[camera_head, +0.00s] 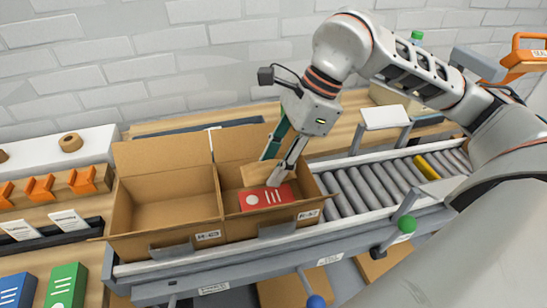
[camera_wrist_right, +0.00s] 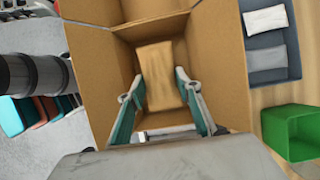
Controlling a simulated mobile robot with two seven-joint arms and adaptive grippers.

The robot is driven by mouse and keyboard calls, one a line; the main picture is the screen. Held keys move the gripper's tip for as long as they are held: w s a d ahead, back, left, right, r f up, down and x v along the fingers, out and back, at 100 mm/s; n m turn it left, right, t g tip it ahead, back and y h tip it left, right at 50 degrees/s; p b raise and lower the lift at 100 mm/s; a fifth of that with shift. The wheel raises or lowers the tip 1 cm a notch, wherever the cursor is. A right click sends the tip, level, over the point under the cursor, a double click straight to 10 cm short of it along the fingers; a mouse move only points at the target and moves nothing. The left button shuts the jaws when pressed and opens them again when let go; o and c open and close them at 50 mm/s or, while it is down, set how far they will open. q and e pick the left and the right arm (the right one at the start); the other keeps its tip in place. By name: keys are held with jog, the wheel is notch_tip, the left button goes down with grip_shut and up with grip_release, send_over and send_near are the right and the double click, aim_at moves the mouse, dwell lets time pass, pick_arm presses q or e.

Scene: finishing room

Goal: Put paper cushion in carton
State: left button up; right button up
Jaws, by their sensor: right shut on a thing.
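Two open brown cartons stand side by side on the conveyor in the head view: a left carton (camera_head: 165,238) and a right carton (camera_head: 281,223). The left one looks empty. A red box (camera_head: 266,197) with white marks lies in the right carton. My right gripper (camera_head: 272,171) reaches down into the right carton, shut on a tan paper cushion (camera_head: 257,174). The cushion is beside and partly above the red box; whether it touches the carton floor I cannot tell. In the wrist view, the cushion (camera_wrist_right: 160,72) sits between the two teal-and-grey fingers. My left gripper is out of view.
Blue (camera_head: 18,289) and green boxes (camera_head: 65,285) stand at lower left. An orange tape dispenser (camera_head: 524,58) is at far right. The wrist view shows a green bin (camera_wrist_right: 290,133).

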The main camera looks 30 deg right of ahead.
jog(key=shift+a+f+b, duration=0.1)
jog(key=shift+f+b, duration=0.55)
jog(key=shift+f, duration=0.6)
jog(key=shift+f+b, duration=0.35)
jog(key=shift+f, duration=0.2)
jog(key=shift+f+b, duration=0.45)
jog(key=shift+f, duration=0.65)
jog(key=shift+a, duration=0.1)
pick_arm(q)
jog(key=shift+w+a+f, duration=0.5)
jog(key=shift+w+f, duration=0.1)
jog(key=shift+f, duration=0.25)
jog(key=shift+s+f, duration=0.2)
pick_arm(e)
jog(key=o, duration=0.9)
jog(key=shift+c, duration=0.2)
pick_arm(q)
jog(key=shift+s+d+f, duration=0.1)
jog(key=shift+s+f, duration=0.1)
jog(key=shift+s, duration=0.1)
